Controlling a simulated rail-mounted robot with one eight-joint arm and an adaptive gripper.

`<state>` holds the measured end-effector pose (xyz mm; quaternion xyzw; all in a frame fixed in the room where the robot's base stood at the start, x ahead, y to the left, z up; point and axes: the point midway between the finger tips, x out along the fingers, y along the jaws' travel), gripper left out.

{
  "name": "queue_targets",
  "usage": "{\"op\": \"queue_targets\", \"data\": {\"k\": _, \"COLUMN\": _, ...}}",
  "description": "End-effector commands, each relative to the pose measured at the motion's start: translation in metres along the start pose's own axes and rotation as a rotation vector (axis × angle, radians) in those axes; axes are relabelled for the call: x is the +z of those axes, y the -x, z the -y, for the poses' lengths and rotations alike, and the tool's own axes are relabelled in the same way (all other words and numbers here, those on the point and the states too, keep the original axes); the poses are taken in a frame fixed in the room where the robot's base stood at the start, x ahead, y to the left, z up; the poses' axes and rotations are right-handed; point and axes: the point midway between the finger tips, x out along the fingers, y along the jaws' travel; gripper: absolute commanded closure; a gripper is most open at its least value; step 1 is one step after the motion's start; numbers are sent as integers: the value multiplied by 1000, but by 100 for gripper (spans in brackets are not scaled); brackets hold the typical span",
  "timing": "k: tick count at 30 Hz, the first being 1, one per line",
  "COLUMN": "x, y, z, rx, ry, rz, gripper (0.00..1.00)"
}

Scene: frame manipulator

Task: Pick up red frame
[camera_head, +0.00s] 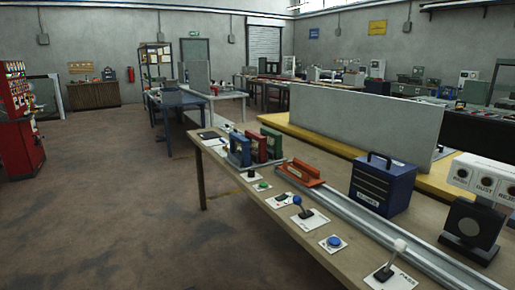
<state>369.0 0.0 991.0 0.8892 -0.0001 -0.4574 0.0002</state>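A red upright frame-like piece (256,148) stands near the far end of the workbench (232,182). It sits between a blue piece (238,149) on its left and a green piece (271,143) on its right. The three stand close together, and their lower parts are partly hidden. My gripper is not in view.
A metal rail (360,215) runs along the bench. A dark blue box (382,184) and a black device (470,228) stand beyond it. Levers and buttons (334,242) line the front edge. A grey panel (350,112) rises behind. The floor at left (110,200) is clear.

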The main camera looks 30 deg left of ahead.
Motion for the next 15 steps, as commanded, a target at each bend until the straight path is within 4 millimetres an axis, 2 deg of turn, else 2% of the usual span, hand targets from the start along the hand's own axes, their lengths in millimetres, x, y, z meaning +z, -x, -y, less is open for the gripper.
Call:
{"op": "queue_targets", "data": {"k": 12, "x": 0, "y": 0, "z": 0, "rx": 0, "ry": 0, "rz": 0, "gripper": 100}}
{"op": "queue_targets", "data": {"k": 15, "x": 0, "y": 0, "z": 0, "rx": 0, "ry": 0, "rz": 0, "gripper": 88}}
